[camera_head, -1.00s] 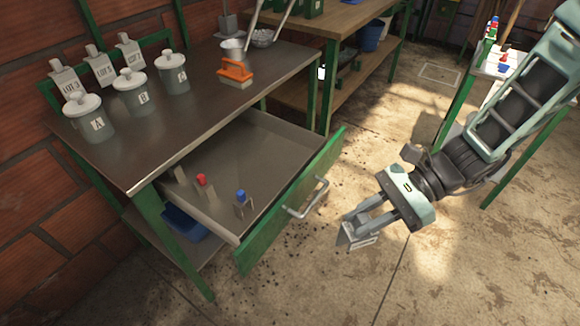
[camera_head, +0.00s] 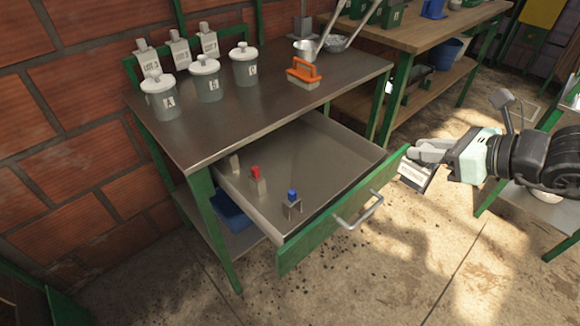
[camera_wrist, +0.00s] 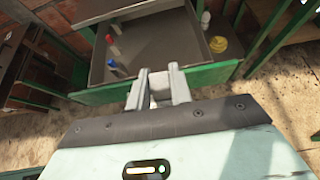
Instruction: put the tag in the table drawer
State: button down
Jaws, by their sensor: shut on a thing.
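My gripper (camera_head: 428,156) is shut on the tag (camera_head: 417,177), a small grey plate with a pale label. It holds the tag in the air by the right end of the drawer front, outside the drawer. The table drawer (camera_head: 372,206) is pulled open, with a green front and a bar handle (camera_head: 358,212). In the wrist view the gripper fingers (camera_wrist: 158,82) overlap the green drawer front (camera_wrist: 100,95), and the tag is hard to make out between them. Inside the drawer stand a red-topped piece (camera_head: 256,176) and a blue-topped piece (camera_head: 292,201).
Labelled jars (camera_head: 207,80) and an orange-handled brush (camera_head: 304,72) stand on the metal tabletop (camera_head: 240,115). A wooden bench (camera_head: 430,30) is behind to the right. The drawer's middle and right floor is bare. Open floor lies in front.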

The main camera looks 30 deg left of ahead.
aim_at(292, 170)
jog(key=i+j, duration=0.1)
jog(key=j, duration=0.35)
jog(key=i+j, duration=0.1)
jog(key=j, duration=0.35)
jog(key=i+j, duration=0.15)
jog(key=j, duration=0.35)
